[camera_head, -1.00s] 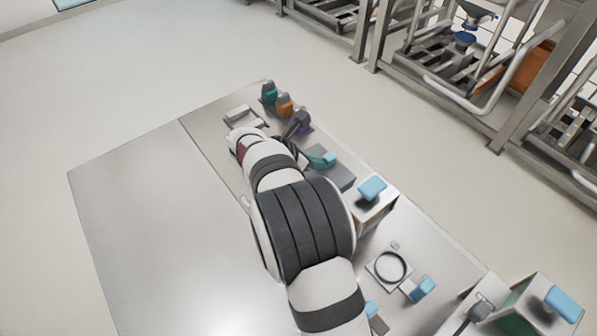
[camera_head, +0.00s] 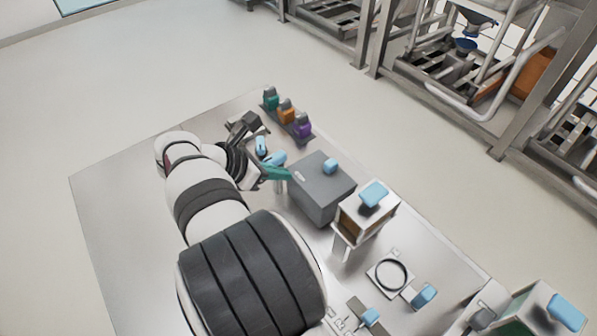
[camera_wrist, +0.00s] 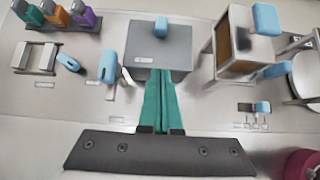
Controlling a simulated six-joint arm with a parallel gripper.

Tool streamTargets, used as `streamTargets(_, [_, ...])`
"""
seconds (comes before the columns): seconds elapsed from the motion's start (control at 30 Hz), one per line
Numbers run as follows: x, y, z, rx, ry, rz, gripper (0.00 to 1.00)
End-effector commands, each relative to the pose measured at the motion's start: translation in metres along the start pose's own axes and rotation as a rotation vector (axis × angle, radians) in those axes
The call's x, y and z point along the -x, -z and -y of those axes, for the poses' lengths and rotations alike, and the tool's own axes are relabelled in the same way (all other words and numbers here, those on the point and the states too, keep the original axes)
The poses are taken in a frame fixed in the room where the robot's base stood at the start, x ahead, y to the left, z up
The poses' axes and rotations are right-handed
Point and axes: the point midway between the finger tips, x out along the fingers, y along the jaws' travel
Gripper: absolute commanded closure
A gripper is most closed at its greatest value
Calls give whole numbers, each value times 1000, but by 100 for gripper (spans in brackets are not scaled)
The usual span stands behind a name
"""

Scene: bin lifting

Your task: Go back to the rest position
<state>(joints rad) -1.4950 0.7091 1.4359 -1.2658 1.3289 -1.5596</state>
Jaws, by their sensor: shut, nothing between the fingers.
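My gripper (camera_wrist: 161,104) has teal fingers that lie together with nothing between them in the wrist view. In the head view my gripper (camera_head: 276,173) is over the metal table (camera_head: 130,220), left of a grey box (camera_head: 322,200). The grey box (camera_wrist: 175,45) with a light blue knob is just beyond the fingertips in the wrist view. I cannot tell whether the fingertips touch it. My arm reaches up from the lower middle of the head view and hides part of the table.
Teal (camera_head: 270,99), orange (camera_head: 287,111) and purple (camera_head: 303,126) bottles stand in a rack at the table's far edge. A blue-topped stand (camera_head: 368,212) and a ring fixture (camera_head: 391,272) are to the right. The table's left side is clear.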

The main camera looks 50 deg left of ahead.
Motion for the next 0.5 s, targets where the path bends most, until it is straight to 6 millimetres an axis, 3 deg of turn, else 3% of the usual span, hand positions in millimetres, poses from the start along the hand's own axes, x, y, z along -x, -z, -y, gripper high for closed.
streamTargets(0.2, [9,-1,1,-7,3,-3,100])
streamTargets(0.27, [5,-12,10,-65,17,-20,100])
streamTargets(0.37, [-9,-59,61,-364,93,-99,100])
streamTargets(0.4, [-14,-82,93,-553,138,-141,100])
streamTargets(0.47, [-18,-111,148,-872,210,-197,100])
streamTargets(0.5, [-17,-125,185,-1096,257,-228,100])
